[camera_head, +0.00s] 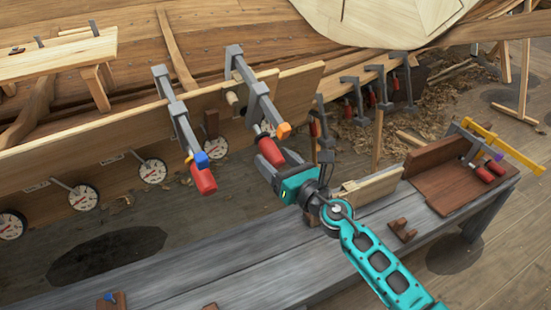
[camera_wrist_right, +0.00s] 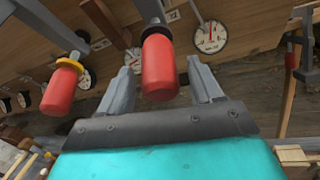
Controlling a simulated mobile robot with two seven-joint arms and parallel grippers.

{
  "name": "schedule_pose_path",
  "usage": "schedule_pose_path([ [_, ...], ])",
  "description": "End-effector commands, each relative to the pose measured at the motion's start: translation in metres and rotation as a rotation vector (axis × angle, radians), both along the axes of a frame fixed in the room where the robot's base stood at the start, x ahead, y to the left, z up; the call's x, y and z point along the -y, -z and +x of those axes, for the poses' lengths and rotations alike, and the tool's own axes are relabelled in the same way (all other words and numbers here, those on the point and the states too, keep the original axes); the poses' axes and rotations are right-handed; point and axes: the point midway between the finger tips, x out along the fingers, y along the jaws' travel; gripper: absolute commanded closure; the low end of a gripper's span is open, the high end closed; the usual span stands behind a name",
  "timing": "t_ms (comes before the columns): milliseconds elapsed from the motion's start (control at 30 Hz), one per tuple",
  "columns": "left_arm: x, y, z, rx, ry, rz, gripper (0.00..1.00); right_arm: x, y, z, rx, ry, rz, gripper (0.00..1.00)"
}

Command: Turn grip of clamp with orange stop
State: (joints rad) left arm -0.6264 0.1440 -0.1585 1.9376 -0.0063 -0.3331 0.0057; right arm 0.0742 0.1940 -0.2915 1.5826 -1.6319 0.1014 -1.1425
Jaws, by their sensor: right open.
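The clamp with the orange stop (camera_head: 284,130) is a grey bar clamp (camera_head: 262,97) on the hull plank. Its red grip (camera_head: 268,151) hangs at the lower end. My right gripper (camera_head: 277,161) is open at this grip. In the right wrist view the red grip (camera_wrist_right: 160,67) lies between the two grey fingers, with a gap visible on each side. The orange stop is not clear in the wrist view. My left gripper is not in view.
A blue-stop clamp (camera_head: 201,159) with a red grip (camera_head: 203,181) hangs to the left. Its grip with a yellow collar (camera_wrist_right: 62,87) shows left in the wrist view. Dials (camera_head: 153,171) line the lower plank. A grey bench (camera_head: 255,263) stands below; several clamps hang behind.

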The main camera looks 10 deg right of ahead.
Motion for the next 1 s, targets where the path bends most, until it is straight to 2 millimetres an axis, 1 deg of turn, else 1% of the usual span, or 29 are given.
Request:
schedule_pose_path([
  [100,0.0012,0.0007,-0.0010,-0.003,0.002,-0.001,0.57,-0.0021,0.0003,0.0046,-0.001,0.000,0.000,0.35],
  [367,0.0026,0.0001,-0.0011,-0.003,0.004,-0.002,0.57,-0.0024,0.0001,0.0053,0.000,0.000,0.001,0.35],
  [900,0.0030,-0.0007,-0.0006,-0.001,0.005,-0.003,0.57,-0.0020,0.0001,0.0050,-0.001,0.000,0.001,0.86],
  [1000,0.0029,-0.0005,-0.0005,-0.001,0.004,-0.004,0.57,-0.0019,0.0003,0.0051,-0.002,0.000,0.002,0.86],
])
